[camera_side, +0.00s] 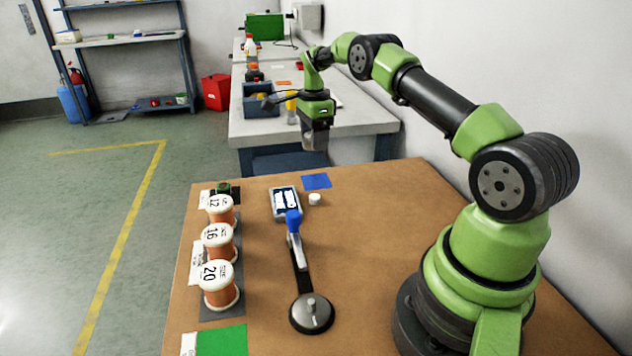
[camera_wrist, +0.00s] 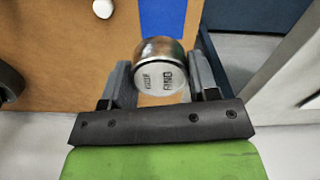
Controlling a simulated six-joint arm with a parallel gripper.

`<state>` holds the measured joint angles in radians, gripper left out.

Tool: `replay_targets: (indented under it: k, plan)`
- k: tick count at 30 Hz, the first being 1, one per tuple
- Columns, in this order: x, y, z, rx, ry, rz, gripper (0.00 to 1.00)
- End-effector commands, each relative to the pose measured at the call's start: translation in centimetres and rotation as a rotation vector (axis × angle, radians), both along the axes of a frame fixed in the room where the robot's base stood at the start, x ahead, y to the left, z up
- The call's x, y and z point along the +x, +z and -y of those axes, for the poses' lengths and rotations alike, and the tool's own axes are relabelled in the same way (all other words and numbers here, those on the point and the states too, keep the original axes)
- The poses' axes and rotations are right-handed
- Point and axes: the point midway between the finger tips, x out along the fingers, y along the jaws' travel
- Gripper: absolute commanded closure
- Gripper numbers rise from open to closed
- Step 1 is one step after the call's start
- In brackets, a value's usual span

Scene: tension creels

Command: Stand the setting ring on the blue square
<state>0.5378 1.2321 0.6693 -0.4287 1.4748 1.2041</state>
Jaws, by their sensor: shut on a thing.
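The setting ring (camera_wrist: 161,70) is a shiny metal cylinder with a pale, printed end face. In the wrist view it sits between my gripper's two grey fingers (camera_wrist: 161,82), which are shut on it. In the side view my gripper (camera_side: 315,146) points down above the far edge of the brown table, and the ring is hard to tell from the fingers. The blue square (camera_side: 317,181) lies flat and bare near that far edge, below my gripper. It also shows in the wrist view (camera_wrist: 163,17), beyond the ring. The ring is held off the table.
A small white cap (camera_side: 314,199) stands close to the blue square. A boxed gauge (camera_side: 284,203) and a blue-handled lever (camera_side: 296,245) on a round base are nearer. Several copper spools (camera_side: 218,242) stand at left, with a green square (camera_side: 222,341) in front.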

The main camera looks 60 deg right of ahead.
Motion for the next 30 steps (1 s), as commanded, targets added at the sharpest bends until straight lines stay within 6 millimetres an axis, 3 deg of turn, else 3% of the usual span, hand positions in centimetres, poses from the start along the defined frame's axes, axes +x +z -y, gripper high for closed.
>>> replay_targets:
  k: [4,9,21,30]
  plan:
    - [-0.3,-1.3,0.8,0.002,-0.033,0.0,0.75]
    - [-0.3,-4.5,0.8,0.002,-0.034,0.0,0.75]
    - [-0.2,-9.5,0.7,0.0,-0.033,0.003,0.75]
    - [-0.2,-9.9,0.8,-0.001,-0.033,0.004,0.75]
